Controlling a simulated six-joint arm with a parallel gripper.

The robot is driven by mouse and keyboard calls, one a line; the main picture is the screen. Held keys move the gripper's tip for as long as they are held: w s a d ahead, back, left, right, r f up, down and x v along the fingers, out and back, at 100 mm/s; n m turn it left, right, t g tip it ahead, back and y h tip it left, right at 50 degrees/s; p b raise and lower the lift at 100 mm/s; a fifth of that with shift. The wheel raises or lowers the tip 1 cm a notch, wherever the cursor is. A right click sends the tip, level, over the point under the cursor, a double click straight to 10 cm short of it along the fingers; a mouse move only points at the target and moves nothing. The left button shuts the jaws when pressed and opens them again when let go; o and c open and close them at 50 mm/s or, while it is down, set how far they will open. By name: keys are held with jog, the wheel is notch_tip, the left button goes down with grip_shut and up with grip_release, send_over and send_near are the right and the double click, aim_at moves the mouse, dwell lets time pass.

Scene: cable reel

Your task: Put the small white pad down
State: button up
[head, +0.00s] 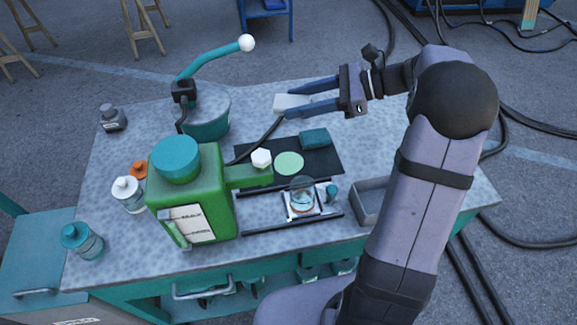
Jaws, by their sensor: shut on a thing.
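The small white pad (286,102) is between the fingertips of my gripper (284,104), near the back edge of the table. My gripper is shut on the pad, its two blue fingers reaching left from the wrist. Part of the pad shows beyond the fingertips. From this view I cannot tell whether the pad touches the table or is held above it.
A black mat (322,163) lies in front of my gripper with a teal block (314,139) and a pale green disc (289,163). A green container (211,215), a teal-handled reel (206,126) and a grey tray (366,205) stand around it. The back right tabletop is clear.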

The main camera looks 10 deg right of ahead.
jog(key=m+t, duration=0.1)
send_over(297, 164)
notch_tip(297, 164, down, 6)
jog(key=shift+h, duration=0.3)
jog(key=shift+a+f+p, duration=0.2)
jog(key=shift+f+p, duration=0.2)
jog(key=shift+f, duration=4.95)
jog(key=shift+f, duration=0.15)
jog(key=o, duration=1.1)
jog(key=shift+d+r, duration=0.15)
jog(key=shift+r, duration=0.05)
jog(key=b+v, duration=0.2)
jog(key=v, duration=0.9)
jog(key=shift+s+d+r, duration=0.1)
jog(key=shift+s+d, duration=0.05)
jog(key=shift+d, duration=0.15)
